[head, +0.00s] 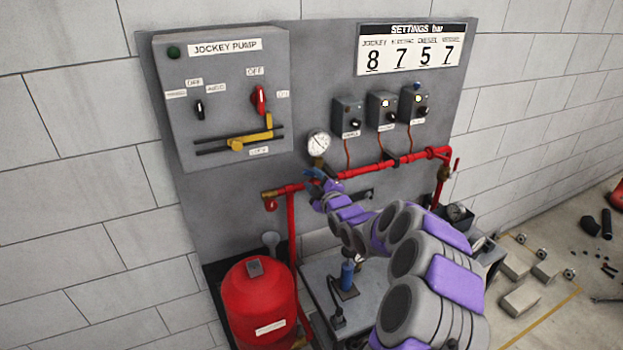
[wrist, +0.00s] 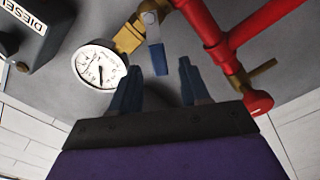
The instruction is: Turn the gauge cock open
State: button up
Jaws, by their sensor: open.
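The pressure gauge (head: 319,143) has a white round dial and sits above the red pipe; it shows again in the wrist view (wrist: 102,65). Beside it in the wrist view is the brass gauge cock (wrist: 133,34) with a blue lever (wrist: 158,58). My gripper (wrist: 157,75) is open, with its two dark blue fingers apart. The lever's end appears in the gap between the fingertips, with no clear contact; the depth between them is hard to tell. In the head view my gripper (head: 318,181) is at the pipe just below the gauge, where it hides the cock.
A red pipe (head: 368,170) runs across the grey panel. In the wrist view a red round cap or knob (wrist: 257,103) with a brass handle (wrist: 262,69) is right of the fingers. A control box (head: 222,100) is upper left; a red tank (head: 262,305) stands below.

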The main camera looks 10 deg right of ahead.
jog(key=shift+x, duration=1.1)
jog(key=shift+c, duration=0.3)
jog(key=shift+f, duration=0.1)
grip_shut()
